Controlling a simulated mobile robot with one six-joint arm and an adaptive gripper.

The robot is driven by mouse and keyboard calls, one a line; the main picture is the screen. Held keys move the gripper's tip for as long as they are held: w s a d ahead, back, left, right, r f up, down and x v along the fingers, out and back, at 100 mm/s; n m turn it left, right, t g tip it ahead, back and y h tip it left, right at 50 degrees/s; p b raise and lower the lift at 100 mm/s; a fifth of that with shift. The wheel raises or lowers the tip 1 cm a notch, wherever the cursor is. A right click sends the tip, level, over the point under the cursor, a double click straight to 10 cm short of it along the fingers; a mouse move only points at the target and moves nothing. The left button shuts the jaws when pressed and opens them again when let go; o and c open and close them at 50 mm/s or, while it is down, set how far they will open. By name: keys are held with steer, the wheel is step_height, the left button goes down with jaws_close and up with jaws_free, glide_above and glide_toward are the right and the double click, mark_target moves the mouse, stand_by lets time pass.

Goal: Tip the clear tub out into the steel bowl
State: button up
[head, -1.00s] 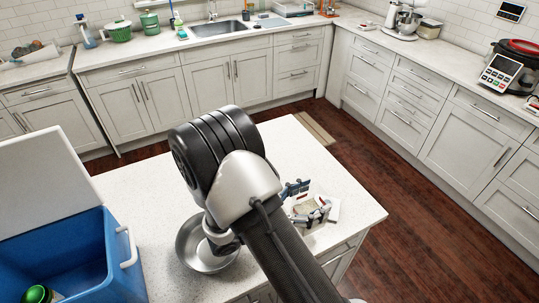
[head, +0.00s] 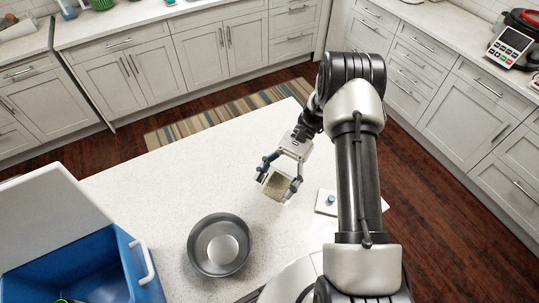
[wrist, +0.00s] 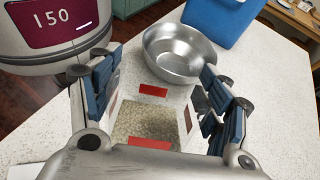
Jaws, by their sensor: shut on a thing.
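The clear tub (head: 276,187), with grainy brownish contents, is held between the fingers of my gripper (head: 279,179). In the wrist view the tub (wrist: 148,124) shows red patches on its walls, and the fingers close on it from both sides. The contents are still inside. The steel bowl (head: 206,262) stands upright on the white counter, left of and nearer than the tub in the head view. It looks empty. In the wrist view the bowl (wrist: 179,55) is just beyond the tub, apart from it. The exact height of the tub above the counter is hard to tell.
A blue cooler (head: 82,268) with its white lid open stands left of the bowl. A white slab (head: 325,209) with a small object on it lies right of the tub, partly behind my arm. The counter (head: 165,190) is clear behind the bowl.

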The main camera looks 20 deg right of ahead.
mark_target(266, 177)
steer(key=shift+w+a+r+m+t+p, duration=0.3)
steer(key=shift+w+a+m+t+p, duration=0.1)
steer(key=shift+w+a+t+p, duration=0.15)
steer(key=shift+w+a+r+m+t+p, duration=0.3)
steer(key=shift+w+a+m+t+p, duration=0.1)
steer(key=shift+a+t+p, duration=0.15)
steer(key=s+a+f+t+h+p, duration=0.1)
steer(key=s+a+t+h+p, duration=0.2)
steer(key=s+a+h+p, duration=0.1)
steer(key=s+a+f+t+h+p, duration=0.1)
steer(key=s+a+t+h+p, duration=0.2)
steer(key=a+h+p, duration=0.3)
steer(key=s+a+p, duration=0.1)
steer(key=a, duration=0.1)
steer(key=shift+a+f+p, duration=0.2)
steer(key=shift+a+p, duration=0.1)
steer(key=shift+p, duration=0.05)
steer(key=p, duration=0.2)
steer(key=t+h+p, duration=0.1)
steer(key=p, duration=0.2)
steer(key=shift+s+a+h, duration=0.2)
steer(key=shift+a+h, duration=0.1)
